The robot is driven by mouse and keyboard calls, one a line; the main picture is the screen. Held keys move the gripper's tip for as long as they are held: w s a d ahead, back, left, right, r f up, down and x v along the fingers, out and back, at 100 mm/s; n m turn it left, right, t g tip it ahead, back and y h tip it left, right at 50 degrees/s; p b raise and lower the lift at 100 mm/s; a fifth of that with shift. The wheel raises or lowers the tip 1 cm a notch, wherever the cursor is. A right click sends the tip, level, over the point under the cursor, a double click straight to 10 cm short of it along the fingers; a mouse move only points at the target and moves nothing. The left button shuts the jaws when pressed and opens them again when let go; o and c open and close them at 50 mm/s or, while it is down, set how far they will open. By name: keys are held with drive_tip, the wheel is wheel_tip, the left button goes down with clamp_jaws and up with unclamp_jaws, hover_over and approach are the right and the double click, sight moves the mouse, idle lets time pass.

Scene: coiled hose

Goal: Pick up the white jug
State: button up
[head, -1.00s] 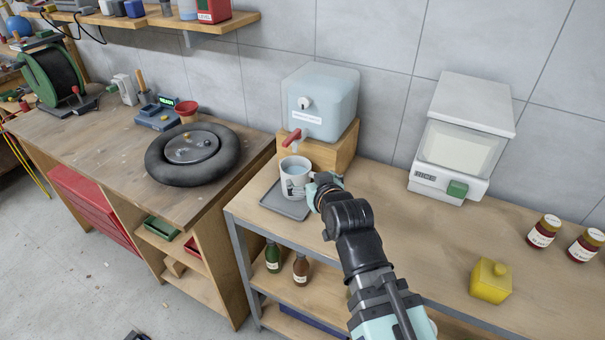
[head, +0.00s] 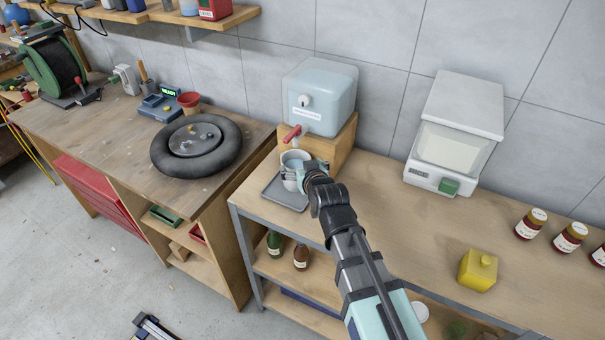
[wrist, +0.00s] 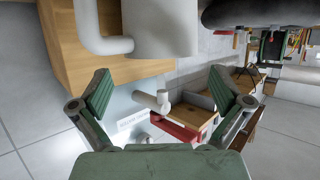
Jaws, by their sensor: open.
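The white jug (head: 288,183) stands upright on a grey drip tray (head: 272,193) below the red-levered tap (head: 293,134) of a pale blue water dispenser (head: 320,98). My gripper (head: 302,172) is close at the jug's right side and hides part of it. In the wrist view the jug (wrist: 168,28) is at the top, beyond the fingertips, its handle (wrist: 92,38) pointing left. There the fingers of my gripper (wrist: 159,74) are spread wide with nothing held between them. Whether a finger touches the jug is unclear.
The dispenser sits on a wooden block (head: 338,145) right behind the jug. A white rice dispenser (head: 455,135), a yellow canister (head: 478,270) and several labelled jars (head: 530,224) stand farther right. The bench between is clear.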

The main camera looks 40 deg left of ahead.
sight(297, 154)
drive_tip(key=p+x, duration=0.1)
drive_tip(key=x, duration=0.1)
drive_tip(key=p+x, duration=0.1)
drive_tip(key=x, duration=0.1)
drive_tip(key=shift+w+a+f, duration=0.15)
drive_tip(key=shift+a+f, duration=0.1)
drive_tip(key=shift+f, duration=0.15)
drive_tip(key=c, duration=1.5)
drive_tip(key=shift+r, duration=0.45)
drive_tip(key=f+b+v, duration=0.2)
drive_tip(key=b+v, duration=0.6)
drive_tip(key=v, duration=0.2)
drive_tip(key=shift+v, duration=0.8)
